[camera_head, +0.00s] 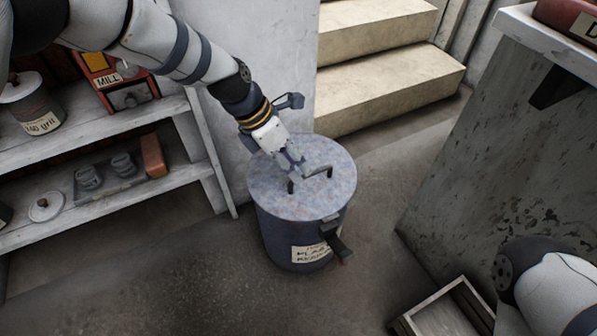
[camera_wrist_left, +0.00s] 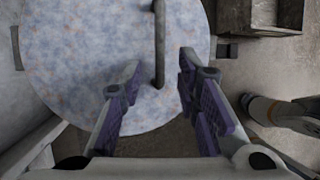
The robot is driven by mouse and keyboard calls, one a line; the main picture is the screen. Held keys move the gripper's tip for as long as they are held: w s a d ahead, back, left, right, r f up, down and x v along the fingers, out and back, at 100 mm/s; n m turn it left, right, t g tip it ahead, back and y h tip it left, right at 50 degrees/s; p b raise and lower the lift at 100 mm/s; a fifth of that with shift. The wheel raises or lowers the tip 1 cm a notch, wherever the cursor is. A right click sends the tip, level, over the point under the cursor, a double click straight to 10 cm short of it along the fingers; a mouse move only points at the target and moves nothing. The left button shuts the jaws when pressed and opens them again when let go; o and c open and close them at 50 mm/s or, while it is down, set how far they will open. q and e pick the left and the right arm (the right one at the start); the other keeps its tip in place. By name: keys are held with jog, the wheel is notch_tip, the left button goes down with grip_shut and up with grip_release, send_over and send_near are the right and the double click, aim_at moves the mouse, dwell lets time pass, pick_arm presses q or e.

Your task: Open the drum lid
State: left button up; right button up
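A dark, round drum (camera_head: 272,235) stands on the floor in the middle of the head view, with a paper label on its side. Its mottled blue-grey lid (camera_head: 330,200) sits flat on top; it also fills much of the left wrist view (camera_wrist_left: 75,60). A dark bar handle (camera_head: 318,172) is on the lid, and it shows in the left wrist view (camera_wrist_left: 159,40). My left gripper (camera_wrist_left: 160,65) is open above the lid, its fingers on either side of the handle's near end. Whether they touch it I cannot tell. My right gripper is not in view.
A dark lever-like part (camera_head: 336,243) sticks out from the drum's side. White shelves (camera_head: 130,195) with jars and a red mill (camera_head: 122,85) stand at left. Stone steps (camera_head: 385,80) rise behind. A wooden crate (camera_head: 440,315) lies at lower right, near a counter (camera_head: 475,130).

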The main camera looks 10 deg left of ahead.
pick_arm(q)
jog(key=x, duration=0.2)
jog(key=shift+d+f+b, duration=0.15)
jog(key=shift+f+b, duration=0.1)
jog(key=shift+b, duration=0.05)
grip_shut()
jog(key=shift+r, duration=0.15)
